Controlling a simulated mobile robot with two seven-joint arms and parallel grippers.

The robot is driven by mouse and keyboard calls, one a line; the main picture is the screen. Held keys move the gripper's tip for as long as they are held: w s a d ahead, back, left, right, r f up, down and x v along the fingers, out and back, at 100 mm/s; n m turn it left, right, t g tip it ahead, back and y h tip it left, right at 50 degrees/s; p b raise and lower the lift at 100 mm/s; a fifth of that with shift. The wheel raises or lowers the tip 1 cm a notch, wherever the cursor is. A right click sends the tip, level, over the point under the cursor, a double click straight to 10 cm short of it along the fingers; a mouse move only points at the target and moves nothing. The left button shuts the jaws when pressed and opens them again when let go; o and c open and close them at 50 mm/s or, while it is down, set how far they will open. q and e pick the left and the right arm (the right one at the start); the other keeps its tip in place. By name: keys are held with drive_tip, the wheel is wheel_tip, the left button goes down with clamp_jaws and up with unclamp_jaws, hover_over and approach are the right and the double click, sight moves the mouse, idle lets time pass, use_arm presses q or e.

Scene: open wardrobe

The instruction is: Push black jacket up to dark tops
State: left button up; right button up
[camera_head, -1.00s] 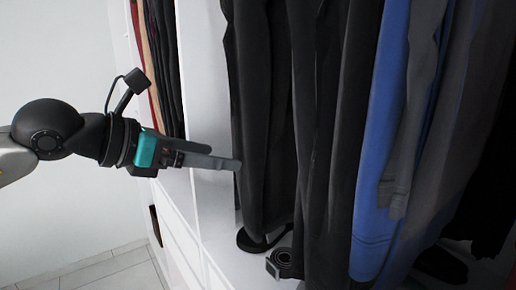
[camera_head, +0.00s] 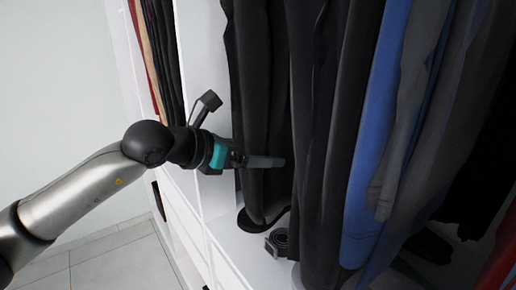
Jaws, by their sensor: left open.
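Several dark garments (camera_head: 262,80) hang at the left of the open section. My left gripper (camera_head: 272,162) is in front of the leftmost black garments, its fingers pointing right across their lower part. Its fingers look close to each other from this side, and nothing shows between them. I cannot tell whether they touch the cloth. More black clothing (camera_head: 350,110) hangs just right of it. I cannot tell which piece is the black jacket. My right gripper is out of view.
A blue garment (camera_head: 372,150) and grey ones (camera_head: 412,95) hang further right. A rolled belt (camera_head: 277,242) and a dark shoe (camera_head: 250,220) rest on the white wardrobe floor (camera_head: 232,240). A white divider (camera_head: 205,60) separates another section with red and dark clothes (camera_head: 165,60).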

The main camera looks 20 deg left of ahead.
use_arm(q)
drive_tip(key=shift+w+d, duration=0.15)
clamp_jaws()
idle(0.9)
drive_tip(key=shift+s+d+f, duration=0.1)
drive_tip(key=shift+s+d, duration=0.1)
drive_tip(key=shift+s+d+b, duration=0.3)
drive_tip(key=shift+s+d, duration=0.25)
drive_tip(key=shift+d, duration=0.1)
drive_tip(key=shift+d, duration=0.1)
